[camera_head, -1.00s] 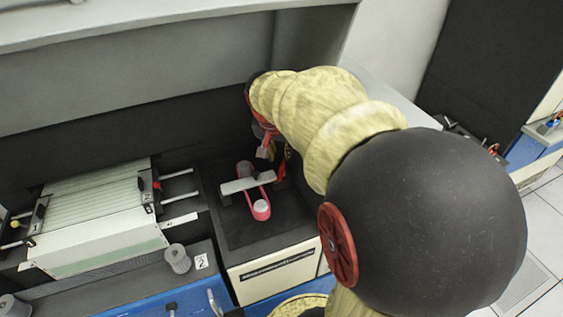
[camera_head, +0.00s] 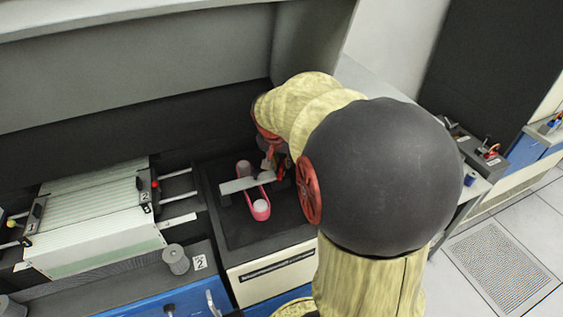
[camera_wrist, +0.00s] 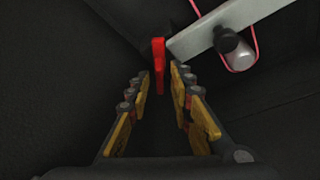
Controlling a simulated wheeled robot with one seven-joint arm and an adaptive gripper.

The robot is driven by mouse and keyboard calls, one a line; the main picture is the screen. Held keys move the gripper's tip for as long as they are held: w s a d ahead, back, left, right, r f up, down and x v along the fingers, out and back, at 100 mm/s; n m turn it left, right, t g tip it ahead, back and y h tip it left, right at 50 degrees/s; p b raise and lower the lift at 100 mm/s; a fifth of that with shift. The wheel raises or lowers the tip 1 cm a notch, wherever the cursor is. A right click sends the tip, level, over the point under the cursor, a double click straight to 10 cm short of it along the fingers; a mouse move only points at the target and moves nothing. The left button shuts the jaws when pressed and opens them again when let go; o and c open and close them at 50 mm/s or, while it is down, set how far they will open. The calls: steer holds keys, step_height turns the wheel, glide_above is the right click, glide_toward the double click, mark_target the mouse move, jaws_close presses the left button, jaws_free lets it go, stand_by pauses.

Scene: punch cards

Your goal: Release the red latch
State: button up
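The red latch (camera_wrist: 158,62) is a small upright red piece at the top centre of the wrist view, beside the left end of a pale metal bar (camera_wrist: 222,25). My gripper (camera_wrist: 160,76) is open, with its fingers on both sides of the latch's lower end. A narrow gap shows at the fingers, and I cannot tell whether either touches the latch. In the head view the bar (camera_head: 236,186) lies across a pink loop (camera_head: 260,213) around two pale posts. There my gripper (camera_head: 272,165) is mostly hidden by my arm, and the latch cannot be made out clearly.
A bed of pale cards (camera_head: 95,205) with metal rods stands to the left. A grey cylinder (camera_head: 175,258) stands in front of it. A dark wall (camera_head: 80,170) rises behind the bar. The dark surface around the bar (camera_head: 238,230) is mostly clear.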

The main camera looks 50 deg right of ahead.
jaws_close()
steer(key=shift+r, duration=0.1)
stand_by(0.3)
steer(key=shift+s+n+t+p, duration=0.1)
steer(key=shift+n+t+p, duration=0.2)
steer(key=shift+n+p, duration=0.4)
steer(key=shift+o, duration=0.7)
jaws_free()
steer(key=shift+o, duration=0.2)
steer(key=v, duration=1.1)
steer(key=shift+r, duration=0.4)
